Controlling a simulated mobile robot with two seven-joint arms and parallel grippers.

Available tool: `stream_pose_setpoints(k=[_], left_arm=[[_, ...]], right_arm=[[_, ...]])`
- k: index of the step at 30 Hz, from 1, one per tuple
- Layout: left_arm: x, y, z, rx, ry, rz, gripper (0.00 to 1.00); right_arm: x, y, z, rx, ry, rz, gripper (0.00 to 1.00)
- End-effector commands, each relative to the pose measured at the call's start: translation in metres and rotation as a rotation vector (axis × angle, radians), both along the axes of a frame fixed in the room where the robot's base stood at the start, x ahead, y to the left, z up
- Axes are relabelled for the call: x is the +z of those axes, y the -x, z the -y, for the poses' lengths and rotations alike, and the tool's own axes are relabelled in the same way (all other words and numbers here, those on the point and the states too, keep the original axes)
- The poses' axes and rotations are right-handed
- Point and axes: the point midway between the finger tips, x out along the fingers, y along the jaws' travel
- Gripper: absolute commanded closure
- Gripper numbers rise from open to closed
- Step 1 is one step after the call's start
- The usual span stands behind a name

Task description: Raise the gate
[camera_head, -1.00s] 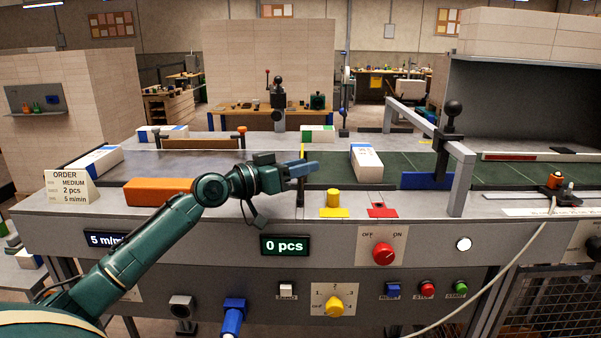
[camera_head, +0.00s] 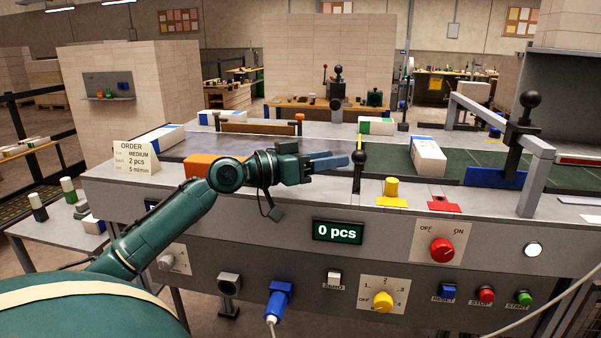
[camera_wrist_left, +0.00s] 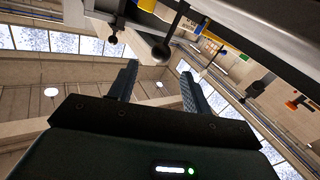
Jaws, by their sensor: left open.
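A blue gate plate (camera_head: 494,178) stands low across the green belt (camera_head: 465,160), under a grey metal frame (camera_head: 541,150). A black ball-topped handle (camera_head: 530,99) rises from that frame. Nearer me, a slim black post with a ball knob (camera_head: 359,153) stands at the belt edge. My left gripper (camera_head: 347,160) is open and empty, with its fingertips just left of this knob. In the left wrist view, the knob (camera_wrist_left: 160,54) lies just beyond the open fingers (camera_wrist_left: 158,72). I cannot tell whether they touch. My right gripper is out of view.
A white ream (camera_head: 428,156) lies on the belt between post and gate. An orange block (camera_head: 213,166) is behind my left arm. The counter display (camera_head: 338,231) reads 0 pcs.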

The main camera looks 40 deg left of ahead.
Motion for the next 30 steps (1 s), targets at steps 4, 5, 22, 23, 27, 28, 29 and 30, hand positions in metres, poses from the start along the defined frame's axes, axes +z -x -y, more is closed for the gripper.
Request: stream_pose_setpoints(k=[4,5,22,23,27,28,29,30], left_arm=[[-0.003,0.020,-0.009,0.000,0.001,0.000,0.51],[-0.003,0.024,-0.011,0.000,0.000,0.000,0.51],[0.001,0.051,-0.023,0.000,0.000,0.001,0.51],[0.001,0.051,-0.023,0.000,0.000,0.001,0.51],[0.001,0.051,-0.024,0.000,0.000,0.001,0.51],[0.001,0.051,-0.024,0.000,0.000,0.001,0.51],[0.001,0.051,-0.024,0.000,0.000,0.001,0.51],[0.001,0.051,-0.024,0.000,0.000,0.001,0.51]], right_arm=[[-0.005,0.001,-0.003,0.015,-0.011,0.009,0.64],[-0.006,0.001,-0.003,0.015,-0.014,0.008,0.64],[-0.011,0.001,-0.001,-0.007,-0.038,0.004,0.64],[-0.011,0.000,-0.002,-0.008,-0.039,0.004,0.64],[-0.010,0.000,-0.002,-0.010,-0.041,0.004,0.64],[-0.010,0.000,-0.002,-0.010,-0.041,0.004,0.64],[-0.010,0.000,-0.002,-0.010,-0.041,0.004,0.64],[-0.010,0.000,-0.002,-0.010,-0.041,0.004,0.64]])
